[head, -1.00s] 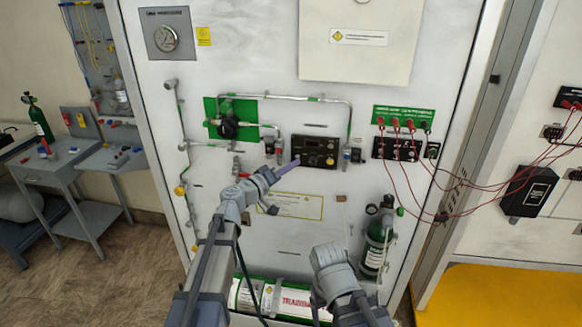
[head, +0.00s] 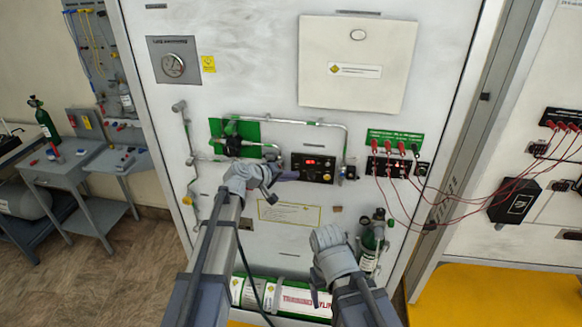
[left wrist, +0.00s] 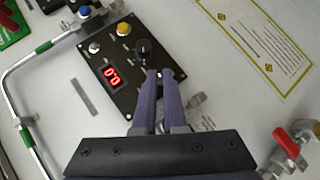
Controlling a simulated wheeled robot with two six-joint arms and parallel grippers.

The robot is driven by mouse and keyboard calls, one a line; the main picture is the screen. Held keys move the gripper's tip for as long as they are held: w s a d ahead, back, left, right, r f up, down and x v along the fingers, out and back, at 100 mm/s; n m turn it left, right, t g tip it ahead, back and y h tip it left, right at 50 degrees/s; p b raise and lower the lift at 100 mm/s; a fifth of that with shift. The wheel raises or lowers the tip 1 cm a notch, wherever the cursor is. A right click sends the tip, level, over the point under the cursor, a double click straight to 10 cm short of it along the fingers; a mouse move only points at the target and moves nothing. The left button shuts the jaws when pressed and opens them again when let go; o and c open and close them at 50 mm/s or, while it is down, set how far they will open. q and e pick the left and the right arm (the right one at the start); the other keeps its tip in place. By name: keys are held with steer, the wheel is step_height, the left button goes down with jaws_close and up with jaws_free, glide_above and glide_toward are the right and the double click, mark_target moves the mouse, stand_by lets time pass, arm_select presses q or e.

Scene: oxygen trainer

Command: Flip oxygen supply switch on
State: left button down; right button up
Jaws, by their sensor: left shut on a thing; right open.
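The black control panel (head: 313,168) is mounted on the white wall board, with a red lit display (head: 311,161). In the left wrist view the panel (left wrist: 112,100) shows a red readout (left wrist: 111,76) of "0.0", a black knob (left wrist: 143,47) and yellow and white buttons. My left gripper (head: 290,175) is at the panel's lower left in the head view. In the left wrist view its fingertips (left wrist: 165,73) are together at the panel's edge, shut on a small switch that they mostly hide. My right gripper (head: 327,238) is low in front of the board, open, its fingers hard to see.
A green cylinder (head: 370,245) is right of my right gripper, and a lying white-green cylinder (head: 290,297) is below. Red cables (head: 400,190) hang at right.

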arm_select(q)
steer(key=g+p, duration=0.1)
steer(key=p, duration=0.1)
steer(key=r+n+g+p, duration=0.1)
steer(key=p, duration=0.1)
steer(key=shift+w+g+y, duration=0.3)
steer(key=shift+g+y, duration=0.1)
steer(key=c, duration=1)
jaws_free()
